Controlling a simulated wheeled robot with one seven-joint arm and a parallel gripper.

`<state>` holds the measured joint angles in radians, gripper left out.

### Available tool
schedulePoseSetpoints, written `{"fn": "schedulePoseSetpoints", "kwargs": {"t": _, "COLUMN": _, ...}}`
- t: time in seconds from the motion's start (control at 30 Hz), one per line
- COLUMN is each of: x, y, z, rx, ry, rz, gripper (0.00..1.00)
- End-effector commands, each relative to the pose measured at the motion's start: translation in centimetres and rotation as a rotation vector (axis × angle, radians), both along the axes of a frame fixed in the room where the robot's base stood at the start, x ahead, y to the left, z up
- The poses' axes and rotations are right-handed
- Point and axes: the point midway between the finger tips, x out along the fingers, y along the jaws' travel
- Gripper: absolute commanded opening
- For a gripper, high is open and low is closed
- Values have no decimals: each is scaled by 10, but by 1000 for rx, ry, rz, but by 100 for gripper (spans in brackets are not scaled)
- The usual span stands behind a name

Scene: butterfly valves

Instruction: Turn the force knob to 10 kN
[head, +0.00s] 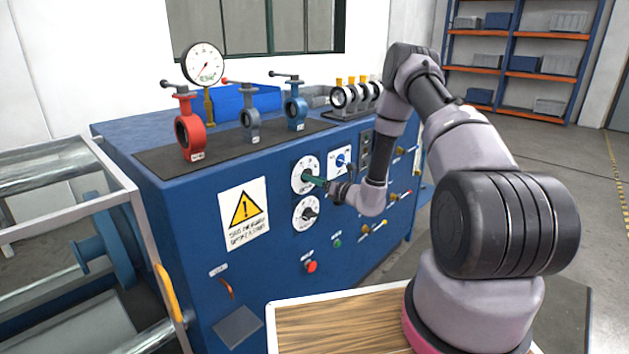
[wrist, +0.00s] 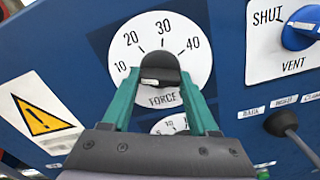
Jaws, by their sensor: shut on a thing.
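The force dial (wrist: 202,62) is a round white plate marked 10, 20, 30, 40 and FORCE. Its black knob (wrist: 160,66) sits at the centre, between the two teal fingers of my gripper (wrist: 160,76), which is shut on it. A small white mark shows on the knob's lower edge; I cannot tell which number it points to. In the head view the dial (head: 303,168) is the upper one on the blue cabinet's front, and my gripper (head: 314,181) reaches it from the right, hiding the knob.
A second dial (head: 307,214) sits just below, partly hidden by my gripper in the wrist view. The blue SHUT/VENT knob (wrist: 301,30) is at right, with a dark lever (wrist: 283,123) below it. A warning sign (head: 244,212) is at left and a red button (head: 311,266) lower down.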

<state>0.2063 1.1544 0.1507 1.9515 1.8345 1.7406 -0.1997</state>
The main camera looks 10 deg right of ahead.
Motion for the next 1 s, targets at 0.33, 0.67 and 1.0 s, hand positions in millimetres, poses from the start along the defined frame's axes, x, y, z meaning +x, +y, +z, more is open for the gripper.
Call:
{"fn": "schedulePoseSetpoints", "kwargs": {"t": 0.33, "x": -1, "y": -1, "z": -2, "rx": -28, "ry": -14, "rz": 0, "gripper": 4}}
{"fn": "schedulePoseSetpoints", "kwargs": {"t": 0.67, "x": -1, "y": -1, "z": -2, "rx": -27, "ry": -14, "rz": 1, "gripper": 90}}
{"fn": "schedulePoseSetpoints", "kwargs": {"t": 1.0, "x": -2, "y": -2, "z": -1, "rx": -25, "ry": -15, "rz": 0, "gripper": 90}}
